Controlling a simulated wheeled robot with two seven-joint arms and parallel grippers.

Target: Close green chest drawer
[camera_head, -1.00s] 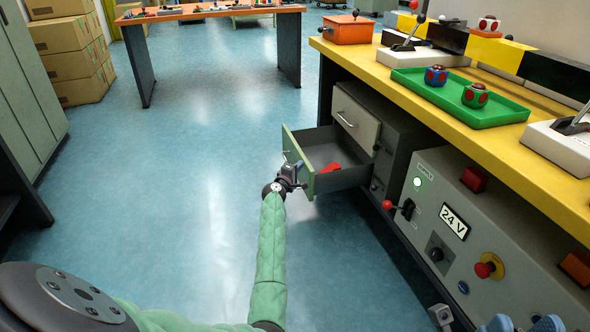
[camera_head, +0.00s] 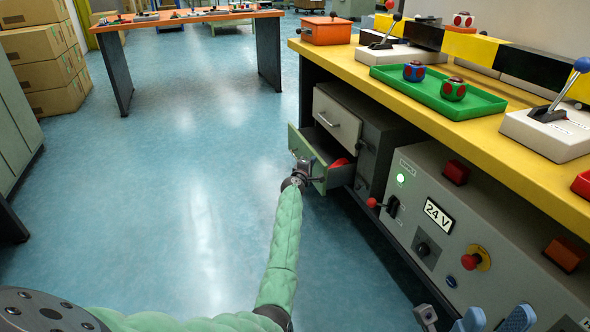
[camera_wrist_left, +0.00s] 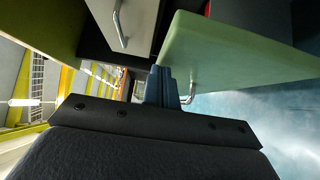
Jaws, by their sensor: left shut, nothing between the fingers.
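The green-fronted drawer (camera_head: 298,143) of the small chest under the yellow bench is partly open, with a red item (camera_head: 339,164) inside. My left gripper (camera_head: 308,163) is shut and empty at the outer face of the drawer front, by its handle. In the left wrist view the shut fingers (camera_wrist_left: 162,85) are close against the green front (camera_wrist_left: 235,55), beside a metal handle (camera_wrist_left: 189,93); I cannot tell whether they touch it. My right gripper (camera_head: 495,318) shows at the bottom edge of the head view, its two blue fingers apart.
A red-knobbed lever (camera_head: 381,203) juts from the grey 24 V panel (camera_head: 450,230) right of the chest. A green tray (camera_head: 440,92) lies on the bench. The blue floor at left is clear.

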